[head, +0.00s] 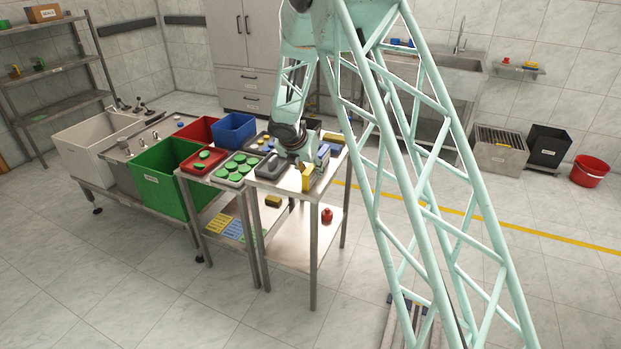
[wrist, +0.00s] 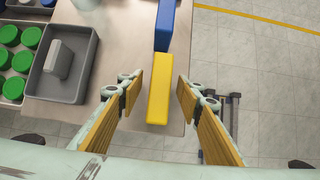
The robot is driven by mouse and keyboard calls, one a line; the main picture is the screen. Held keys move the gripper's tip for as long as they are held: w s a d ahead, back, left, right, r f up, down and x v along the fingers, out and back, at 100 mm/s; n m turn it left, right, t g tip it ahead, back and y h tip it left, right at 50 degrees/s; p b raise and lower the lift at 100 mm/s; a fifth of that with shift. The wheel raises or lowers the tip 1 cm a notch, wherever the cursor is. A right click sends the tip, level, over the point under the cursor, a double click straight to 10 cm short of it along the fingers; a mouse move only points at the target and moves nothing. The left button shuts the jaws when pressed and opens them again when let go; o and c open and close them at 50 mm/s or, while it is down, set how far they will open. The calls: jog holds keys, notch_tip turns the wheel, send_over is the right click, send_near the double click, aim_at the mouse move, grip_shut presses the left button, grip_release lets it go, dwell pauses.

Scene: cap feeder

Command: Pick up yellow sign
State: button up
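The yellow sign (wrist: 159,88) is a yellow block near the front edge of the steel table, between the two fingers of my gripper (wrist: 158,95) in the wrist view. Gaps show on both sides of it, so the fingers appear open and not touching it. In the head view the yellow sign (head: 307,176) stands upright at the table's front right corner, with my gripper just behind it. My fingertips are hard to make out there.
A blue block (wrist: 164,25) stands just behind the yellow sign. A grey tray (wrist: 92,68) holding a light grey piece is to the left, with green caps (wrist: 22,62) beyond it. The table edge (wrist: 178,127) is close to the sign. A red item (head: 327,215) stands on the lower shelf.

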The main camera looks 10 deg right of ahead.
aim_at(310, 168)
jog(key=shift+c, duration=0.7)
jog(key=c, duration=0.8)
jog(key=shift+r, duration=0.15)
jog(key=shift+c, duration=0.2)
jog(key=shift+r+p, duration=0.9)
jog(key=shift+r, duration=0.8)
jog(key=s+a+r+b, duration=0.1)
jog(key=s+a, duration=0.1)
jog(key=s, duration=1.3)
jog(key=shift+s+a+r, duration=0.2)
jog(key=shift+s+a, duration=0.1)
jog(key=shift+s, duration=0.1)
